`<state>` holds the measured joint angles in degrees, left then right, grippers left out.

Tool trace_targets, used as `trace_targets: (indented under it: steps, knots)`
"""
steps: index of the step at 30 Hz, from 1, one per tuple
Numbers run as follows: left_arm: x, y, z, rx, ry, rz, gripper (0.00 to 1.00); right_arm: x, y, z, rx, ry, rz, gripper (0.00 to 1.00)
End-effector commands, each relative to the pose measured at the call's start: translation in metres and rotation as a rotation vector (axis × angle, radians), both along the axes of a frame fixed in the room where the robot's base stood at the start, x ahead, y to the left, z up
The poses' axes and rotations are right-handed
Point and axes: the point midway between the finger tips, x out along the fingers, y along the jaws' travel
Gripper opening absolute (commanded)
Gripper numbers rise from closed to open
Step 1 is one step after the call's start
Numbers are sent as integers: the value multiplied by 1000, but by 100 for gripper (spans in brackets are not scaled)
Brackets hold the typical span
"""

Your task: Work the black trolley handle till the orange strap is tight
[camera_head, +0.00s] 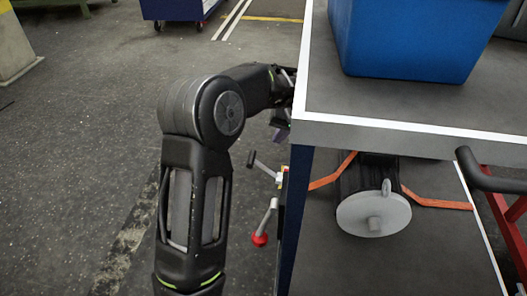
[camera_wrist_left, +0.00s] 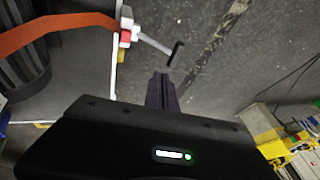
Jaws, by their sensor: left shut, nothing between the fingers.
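A small crank handle with a black grip (camera_head: 251,160) sticks out from the left side of the trolley (camera_head: 318,121). In the left wrist view its grey rod and black grip (camera_wrist_left: 175,54) lie just beyond my fingertips, apart from them. The orange strap (camera_head: 435,203) passes by a dark cylinder on the lower shelf; it also shows in the left wrist view (camera_wrist_left: 60,27), running to the handle's mount. My left gripper (camera_head: 281,134) is shut and empty, above the handle by the trolley's side. My right gripper is not in view.
A lever with a red knob (camera_head: 260,239) sits below the crank on the same side. A blue crate (camera_head: 415,40) stands on the trolley top. The dark cylinder (camera_head: 373,213) has a grey end disc. A black bar on a red frame (camera_head: 490,177) is at right.

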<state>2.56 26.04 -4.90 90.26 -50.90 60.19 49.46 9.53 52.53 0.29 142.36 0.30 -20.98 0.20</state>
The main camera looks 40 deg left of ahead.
Motion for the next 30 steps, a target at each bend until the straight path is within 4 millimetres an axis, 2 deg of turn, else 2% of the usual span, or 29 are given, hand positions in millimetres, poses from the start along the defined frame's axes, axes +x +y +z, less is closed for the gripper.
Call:
trace_targets:
  steps: [8,14,24,30]
  knots:
    - [1,4,-11,0,1,-1,0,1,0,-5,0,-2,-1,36]
    - [4,17,-38,0,2,0,0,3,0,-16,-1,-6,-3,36]
    - [11,48,-98,0,2,1,0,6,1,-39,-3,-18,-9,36]
    - [-1,67,-109,-1,0,0,0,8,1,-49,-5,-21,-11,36]
